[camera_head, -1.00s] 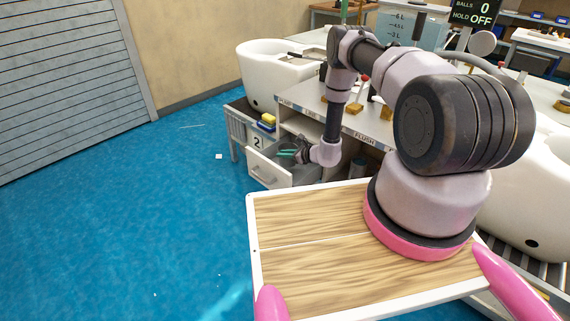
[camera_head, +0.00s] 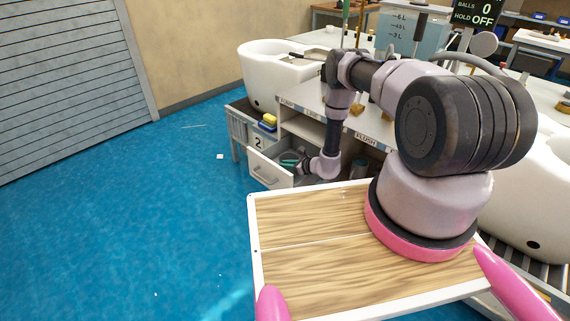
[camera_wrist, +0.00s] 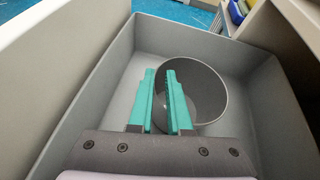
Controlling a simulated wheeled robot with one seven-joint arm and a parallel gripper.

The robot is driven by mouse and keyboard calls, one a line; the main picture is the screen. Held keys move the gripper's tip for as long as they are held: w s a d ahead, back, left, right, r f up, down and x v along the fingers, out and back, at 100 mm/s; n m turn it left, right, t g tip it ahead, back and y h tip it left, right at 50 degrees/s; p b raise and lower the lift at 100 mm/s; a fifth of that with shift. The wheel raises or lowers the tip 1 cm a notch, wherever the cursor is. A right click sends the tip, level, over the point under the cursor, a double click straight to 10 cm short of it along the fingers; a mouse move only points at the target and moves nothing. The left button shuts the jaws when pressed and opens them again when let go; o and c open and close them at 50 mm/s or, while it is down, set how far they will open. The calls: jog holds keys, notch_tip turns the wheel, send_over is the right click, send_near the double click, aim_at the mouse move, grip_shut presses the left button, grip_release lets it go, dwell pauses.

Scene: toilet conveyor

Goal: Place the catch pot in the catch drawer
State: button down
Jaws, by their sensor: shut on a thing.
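The catch pot (camera_wrist: 212,85) is a grey round cup. In the wrist view it is inside the open grey catch drawer (camera_wrist: 85,100), near the middle. My gripper (camera_wrist: 167,78) has teal fingers and is shut on the pot's near left wall, with one finger inside the cup and one outside. I cannot tell whether the pot's base touches the drawer floor. In the head view the drawer (camera_head: 264,173) is pulled out below the number 2 plate, and my gripper (camera_head: 289,163) is down in it. The pot is hardly visible there.
A yellow and blue sponge (camera_head: 268,122) lies on a shelf behind the drawer. The blue floor (camera_head: 130,220) to the left is mostly clear.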

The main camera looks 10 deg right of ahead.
jog(key=c, duration=0.8)
grip_release()
jog(key=shift+f, duration=0.15)
jog(key=shift+c, duration=0.2)
jog(key=shift+r, duration=0.4)
jog(key=v, duration=1.2)
jog(key=shift+r, duration=0.25)
